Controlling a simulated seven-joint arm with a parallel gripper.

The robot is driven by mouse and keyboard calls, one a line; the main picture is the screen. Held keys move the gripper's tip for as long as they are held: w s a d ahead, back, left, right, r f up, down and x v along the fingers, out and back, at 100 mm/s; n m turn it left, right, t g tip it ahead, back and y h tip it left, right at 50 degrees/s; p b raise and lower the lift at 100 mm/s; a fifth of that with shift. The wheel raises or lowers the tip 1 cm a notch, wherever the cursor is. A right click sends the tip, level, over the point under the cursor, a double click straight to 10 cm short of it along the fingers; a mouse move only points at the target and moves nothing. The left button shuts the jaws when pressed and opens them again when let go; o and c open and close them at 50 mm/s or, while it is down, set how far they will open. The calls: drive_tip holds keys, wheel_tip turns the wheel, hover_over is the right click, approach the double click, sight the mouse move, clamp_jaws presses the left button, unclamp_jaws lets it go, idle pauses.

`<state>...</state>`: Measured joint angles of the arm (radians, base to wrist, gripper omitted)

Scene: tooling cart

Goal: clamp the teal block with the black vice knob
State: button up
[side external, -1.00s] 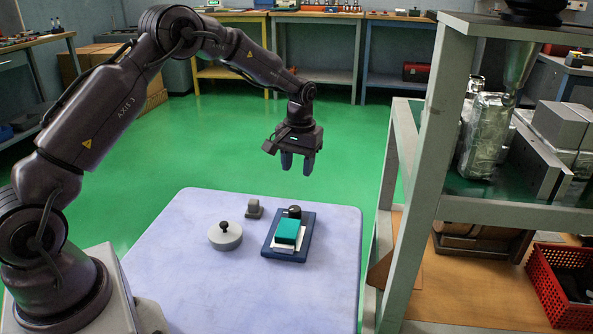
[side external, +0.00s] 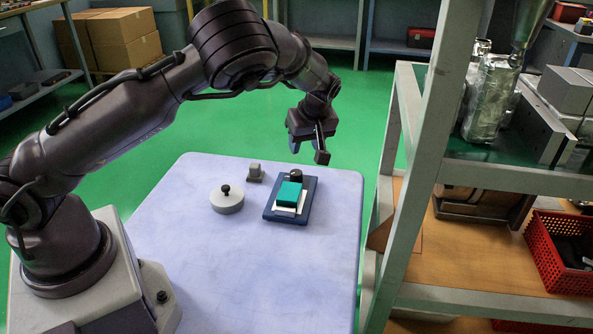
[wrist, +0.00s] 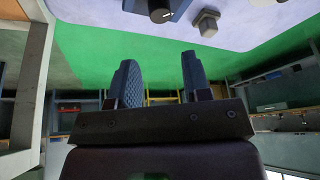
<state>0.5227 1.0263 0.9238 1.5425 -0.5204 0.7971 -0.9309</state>
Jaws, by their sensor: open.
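The teal block (side external: 289,194) lies on a white plate on the dark blue vice base (side external: 299,218), on the right half of the table. The black vice knob (side external: 296,175) is at the far end of the base, just behind the block. It also shows at the top edge of the wrist view (wrist: 160,10), where the block is out of frame. My gripper (side external: 318,151) is above and behind the knob, apart from it. In the wrist view, my gripper's two fingers (wrist: 158,75) are spread with nothing between them.
A round grey disc with a small black knob (side external: 227,201) sits left of the vice. A small grey block (side external: 255,172) stands behind it. A metal shelf post (side external: 424,180) rises right of the table. The table's front half (side external: 250,285) is clear.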

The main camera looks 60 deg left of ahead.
sight(296, 172)
drive_tip(key=x, duration=1.2)
drive_tip(key=shift+d, duration=0.1)
drive_tip(key=c, duration=0.6)
